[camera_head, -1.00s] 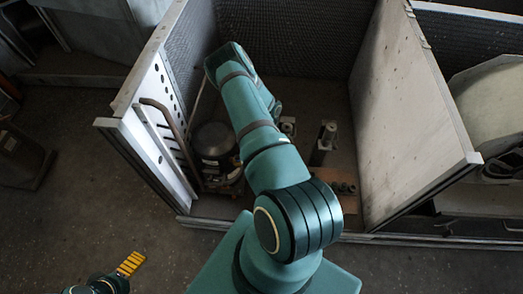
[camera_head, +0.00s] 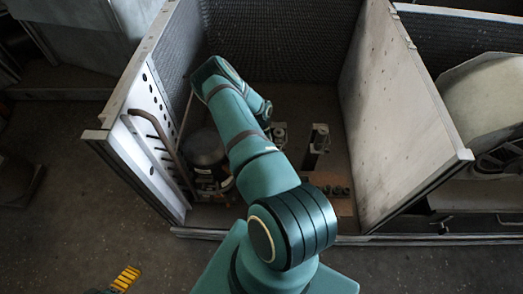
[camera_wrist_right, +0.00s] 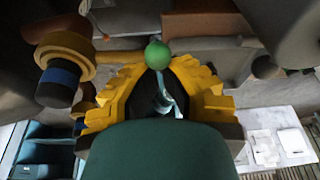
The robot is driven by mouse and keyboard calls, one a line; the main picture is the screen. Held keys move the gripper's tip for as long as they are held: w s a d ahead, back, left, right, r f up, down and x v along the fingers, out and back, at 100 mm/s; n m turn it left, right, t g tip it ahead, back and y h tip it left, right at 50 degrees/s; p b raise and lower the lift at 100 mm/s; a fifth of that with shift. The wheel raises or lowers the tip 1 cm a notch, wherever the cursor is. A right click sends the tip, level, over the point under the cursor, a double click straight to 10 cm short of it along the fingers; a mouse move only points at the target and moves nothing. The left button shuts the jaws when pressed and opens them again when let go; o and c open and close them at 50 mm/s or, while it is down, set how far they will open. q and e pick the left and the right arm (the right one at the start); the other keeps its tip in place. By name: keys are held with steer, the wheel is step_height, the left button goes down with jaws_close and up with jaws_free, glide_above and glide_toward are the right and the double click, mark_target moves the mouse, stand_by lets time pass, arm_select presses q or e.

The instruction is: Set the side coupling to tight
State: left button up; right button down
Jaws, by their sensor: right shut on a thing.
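In the right wrist view, my right gripper (camera_wrist_right: 160,72) has its yellow fingers closed around a small lever with a green ball knob (camera_wrist_right: 158,55). The knob stands just beyond the fingertips, and a thin pale stem runs down between the fingers. A round fitting with a yellow ring and a blue band (camera_wrist_right: 62,75) is left of the fingers, apart from them. I cannot tell which part is the side coupling. In the head view, my right arm hides its gripper inside the housing.
The open metal housing (camera_head: 408,120) has high side walls around the right arm. Inside are a dark round compressor (camera_head: 204,148), a bent pipe (camera_head: 165,140), an upright post (camera_head: 316,145) and a brown block (camera_head: 342,200).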

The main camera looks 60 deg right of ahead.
steer(key=v, duration=1.2)
stand_by(0.6)
steer(key=w+a+m+t, duration=0.1)
steer(key=w+a+m, duration=0.1)
steer(key=w+a, duration=0.1)
steer(key=w+a+f+m+t, duration=0.1)
steer(key=w+a+m+t, duration=0.1)
steer(key=a, duration=0.3)
steer(key=w+a+f+m+t+y, duration=0.1)
steer(key=w+a+m+t, duration=0.1)
steer(key=w+a, duration=0.3)
steer(key=shift+f, duration=0.2)
steer(key=w+a+r+m+t, duration=0.1)
steer(key=a+m, duration=0.6)
steer(key=a, duration=0.4)
steer(key=w+a+r+m+t, duration=0.1)
steer(key=a+r+m, duration=0.1)
steer(key=a+m, duration=0.65)
steer(key=s+a+r+m+g, duration=0.1)
steer(key=s+a+r+m, duration=0.1)
steer(key=s+a, duration=0.3)
steer(key=s+a+r+m+g, duration=0.2)
steer(key=s+a, duration=0.4)
steer(key=a, duration=0.3)
steer(key=shift+a+m, duration=0.25)
steer(key=shift+m, duration=0.1)
